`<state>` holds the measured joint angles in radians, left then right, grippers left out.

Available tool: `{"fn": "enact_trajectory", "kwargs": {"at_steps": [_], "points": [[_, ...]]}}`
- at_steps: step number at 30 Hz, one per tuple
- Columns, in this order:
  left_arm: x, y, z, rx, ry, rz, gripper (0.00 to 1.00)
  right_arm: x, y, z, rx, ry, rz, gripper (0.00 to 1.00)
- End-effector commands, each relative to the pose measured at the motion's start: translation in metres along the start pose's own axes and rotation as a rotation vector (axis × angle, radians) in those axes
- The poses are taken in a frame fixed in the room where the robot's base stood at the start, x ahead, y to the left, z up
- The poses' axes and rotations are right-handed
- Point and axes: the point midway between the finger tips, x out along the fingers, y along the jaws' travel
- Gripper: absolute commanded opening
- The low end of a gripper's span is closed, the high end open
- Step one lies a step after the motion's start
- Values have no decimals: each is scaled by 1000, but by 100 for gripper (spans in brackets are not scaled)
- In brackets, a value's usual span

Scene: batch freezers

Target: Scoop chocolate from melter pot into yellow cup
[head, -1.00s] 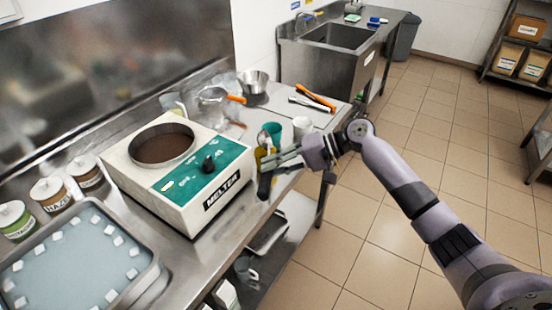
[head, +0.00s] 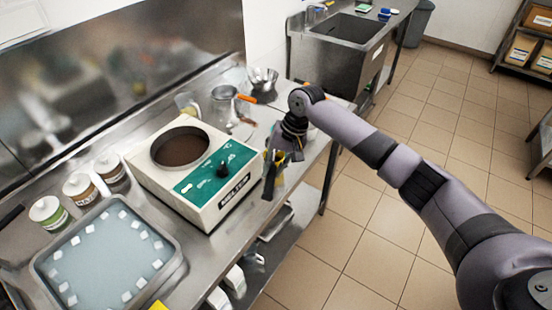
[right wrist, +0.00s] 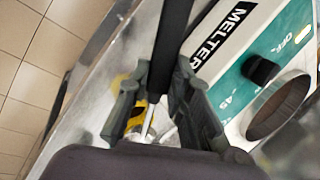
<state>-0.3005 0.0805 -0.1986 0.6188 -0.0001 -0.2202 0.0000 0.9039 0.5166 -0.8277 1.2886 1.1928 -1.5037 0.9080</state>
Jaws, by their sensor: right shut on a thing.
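The melter (head: 205,205) is a white box with a teal panel. Its round pot (head: 181,147) holds dark brown chocolate. My right gripper (head: 272,172) is beside the melter's front right corner, fingers pointing down. In the right wrist view it (right wrist: 165,95) is shut on a black handle (right wrist: 172,45) with a thin pale shaft below it. The tool's working end is not clear. Yellow (head: 280,179) shows right behind the fingers, perhaps the yellow cup; it also shows in the right wrist view (right wrist: 134,88). My left gripper is not in view.
A tray with white cubes (head: 172,270) and several lidded jars (head: 80,187) stand left of the melter. Metal vessels (head: 263,80) stand behind it. A yellow piece (head: 158,305) shows at the bottom edge. A sink (head: 345,30) is beyond; open floor lies right.

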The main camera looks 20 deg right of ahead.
Motion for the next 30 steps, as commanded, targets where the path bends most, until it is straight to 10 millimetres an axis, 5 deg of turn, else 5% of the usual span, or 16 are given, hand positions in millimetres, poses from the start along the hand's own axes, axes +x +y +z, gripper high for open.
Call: {"fn": "enact_trajectory", "kwargs": {"at_steps": [15,30], "points": [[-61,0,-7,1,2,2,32,-13,-20,1,31,1,344,0],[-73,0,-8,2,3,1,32,-23,-23,2,29,0,341,0]]}}
